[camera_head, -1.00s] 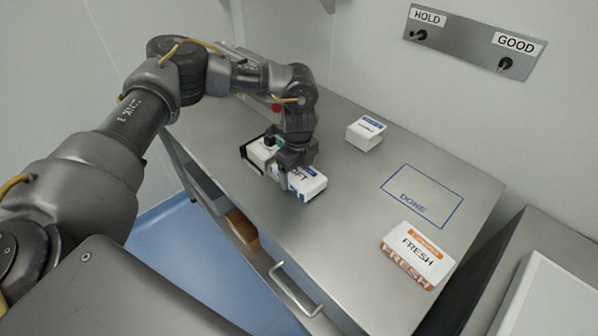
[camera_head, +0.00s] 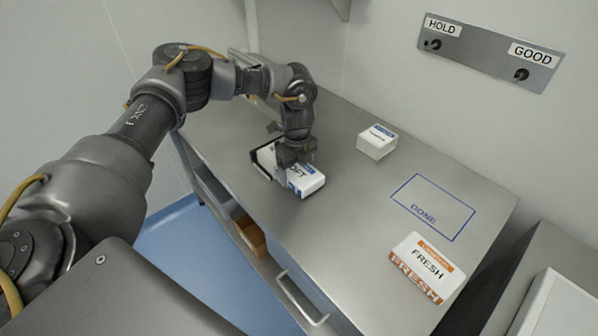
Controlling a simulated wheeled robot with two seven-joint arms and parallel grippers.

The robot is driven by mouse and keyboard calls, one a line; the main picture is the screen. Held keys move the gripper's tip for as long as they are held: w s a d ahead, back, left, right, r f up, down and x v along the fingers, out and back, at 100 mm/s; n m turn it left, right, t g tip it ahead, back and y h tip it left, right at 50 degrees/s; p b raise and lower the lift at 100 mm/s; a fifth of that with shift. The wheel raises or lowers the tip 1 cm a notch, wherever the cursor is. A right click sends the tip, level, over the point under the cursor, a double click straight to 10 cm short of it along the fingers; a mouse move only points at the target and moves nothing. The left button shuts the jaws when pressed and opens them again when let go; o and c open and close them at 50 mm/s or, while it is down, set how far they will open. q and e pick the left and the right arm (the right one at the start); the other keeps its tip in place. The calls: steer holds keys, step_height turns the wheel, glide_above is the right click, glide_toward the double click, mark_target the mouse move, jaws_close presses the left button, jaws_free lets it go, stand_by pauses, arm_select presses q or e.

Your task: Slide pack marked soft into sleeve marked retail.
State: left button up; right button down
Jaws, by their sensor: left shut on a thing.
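My left gripper (camera_head: 294,164) is shut on the white and blue pack, whose visible lettering ends in "OFT" (camera_head: 309,181). The pack lies low at the worktable, with its right end showing past the fingers. A dark-edged frame (camera_head: 257,165) stands at the pack's far left end. The gripper hides the middle, so I cannot tell how pack and frame meet. No "retail" marking is readable. A small white box with a blue label (camera_head: 376,144) stands apart at the back; its text is too small to read. My right gripper is not in view.
A white and orange "FRESH" box (camera_head: 424,264) lies at the front right of the steel table (camera_head: 350,215). A blue "DONE" outline (camera_head: 433,206) on the table is empty. A wall panel (camera_head: 490,55) carries "HOLD" and "GOOD" switches.

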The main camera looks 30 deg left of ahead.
mark_target(297, 168)
arm_select(q)
steer(key=shift+a, duration=0.1)
stand_by(0.3)
steer(key=o, duration=1.1)
steer(key=shift+w+r, duration=0.1)
steer(key=shift+r, duration=0.4)
step_height(297, 168, up, 9)
steer(key=shift+f+b, duration=0.1)
steer(key=shift+b, duration=0.75)
steer(key=shift+r, duration=0.55)
